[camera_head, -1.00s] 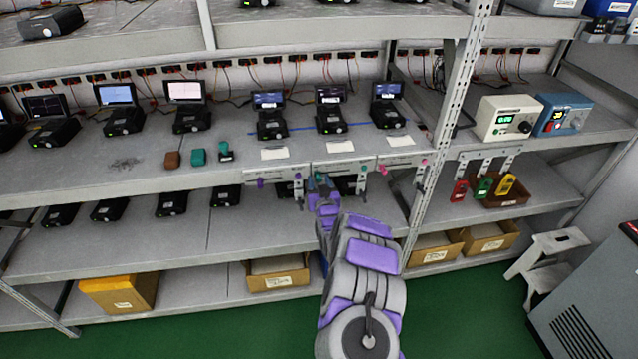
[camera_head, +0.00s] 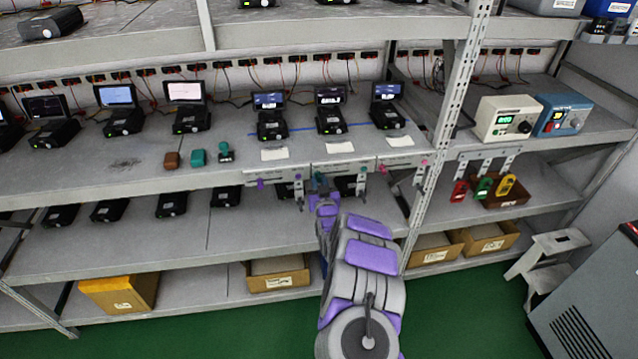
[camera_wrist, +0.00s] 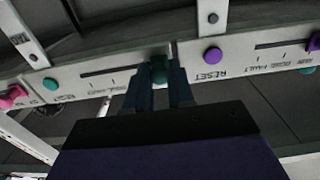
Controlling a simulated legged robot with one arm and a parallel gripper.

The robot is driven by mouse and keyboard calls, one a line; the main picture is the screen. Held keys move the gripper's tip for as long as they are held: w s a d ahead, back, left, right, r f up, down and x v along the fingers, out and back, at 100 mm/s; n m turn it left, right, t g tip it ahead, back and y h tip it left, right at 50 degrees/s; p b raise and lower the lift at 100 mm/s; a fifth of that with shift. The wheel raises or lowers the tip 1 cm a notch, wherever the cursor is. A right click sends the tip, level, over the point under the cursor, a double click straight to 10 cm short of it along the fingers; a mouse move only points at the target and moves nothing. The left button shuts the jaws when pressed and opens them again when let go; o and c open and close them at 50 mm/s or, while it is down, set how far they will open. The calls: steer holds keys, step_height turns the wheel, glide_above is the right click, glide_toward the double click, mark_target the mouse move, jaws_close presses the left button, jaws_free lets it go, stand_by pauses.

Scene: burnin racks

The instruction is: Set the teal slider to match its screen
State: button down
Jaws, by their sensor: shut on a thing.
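The teal slider (camera_wrist: 159,68) sits at the right end of its slot in the wrist view, on a pale panel (camera_wrist: 130,90) with tick marks and small upside-down lettering. My gripper (camera_wrist: 160,85) is shut on the slider, one finger on each side. In the head view my gripper (camera_head: 320,186) is at the middle panel (camera_head: 346,166) on the shelf's front edge, and the slider is mostly hidden. The middle unit's screen (camera_head: 330,95) is lit above that panel; its text is too small to read.
A purple knob (camera_wrist: 213,55) and a teal round button (camera_wrist: 50,84) flank the slider in the wrist view. A pink button (camera_wrist: 14,96) is on the neighbouring panel. Metal brackets (camera_wrist: 25,30) hang close by. A rack post (camera_head: 447,110) stands right of the panels.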

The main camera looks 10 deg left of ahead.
mark_target(348, 170)
steer(key=w+d, duration=0.1)
steer(key=d, duration=0.2)
steer(key=w+d, duration=0.1)
steer(key=d, duration=0.3)
steer(key=w+d, duration=0.1)
steer(key=d, duration=0.2)
steer(key=shift+d, duration=0.2)
steer(key=shift+r, duration=0.1)
steer(key=c, duration=1.4)
jaws_free()
steer(key=o, duration=0.4)
steer(key=shift+d, duration=0.15)
